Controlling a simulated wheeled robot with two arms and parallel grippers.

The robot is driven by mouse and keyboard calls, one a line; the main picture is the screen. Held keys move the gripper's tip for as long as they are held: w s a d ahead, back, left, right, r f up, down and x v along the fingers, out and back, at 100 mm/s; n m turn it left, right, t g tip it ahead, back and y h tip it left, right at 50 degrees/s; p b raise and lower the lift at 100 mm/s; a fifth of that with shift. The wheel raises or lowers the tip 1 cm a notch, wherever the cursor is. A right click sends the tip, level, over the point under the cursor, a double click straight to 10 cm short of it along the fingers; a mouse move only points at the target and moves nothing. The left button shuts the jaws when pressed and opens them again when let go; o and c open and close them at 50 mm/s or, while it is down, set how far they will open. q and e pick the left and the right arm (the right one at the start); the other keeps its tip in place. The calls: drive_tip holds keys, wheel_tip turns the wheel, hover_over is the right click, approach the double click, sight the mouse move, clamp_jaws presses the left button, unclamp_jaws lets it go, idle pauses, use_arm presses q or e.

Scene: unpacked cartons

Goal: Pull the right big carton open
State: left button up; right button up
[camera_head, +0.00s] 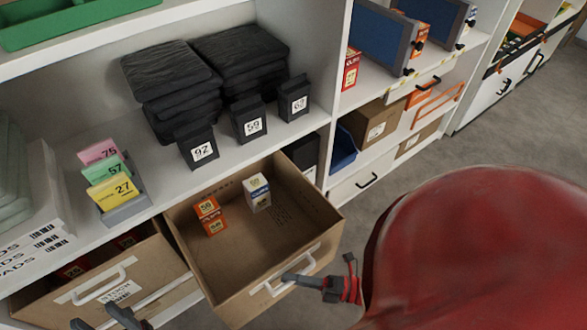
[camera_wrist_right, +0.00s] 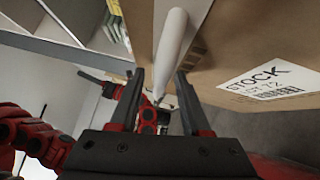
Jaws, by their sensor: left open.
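The right big carton (camera_head: 220,270) is a brown open-topped box pulled out from the lower shelf. My left gripper (camera_head: 103,322) is open at the bottom left, partly cut off, near the left carton's front.
The left big carton (camera_head: 35,303) stands beside the right one, with its own white handle (camera_head: 97,284). The shelf above (camera_head: 285,133) carries black pouches, black numbered boxes and coloured cards (camera_head: 110,180). Grey floor (camera_head: 440,150) is free at the right. My red arm covers the lower right.

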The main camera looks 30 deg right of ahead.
drive_tip(key=b+v, duration=0.3)
drive_tip(key=v, duration=1.4)
drive_tip(key=shift+d+b, duration=0.15)
drive_tip(key=shift+b, duration=0.2)
drive_tip(key=shift+s+f, duration=0.1)
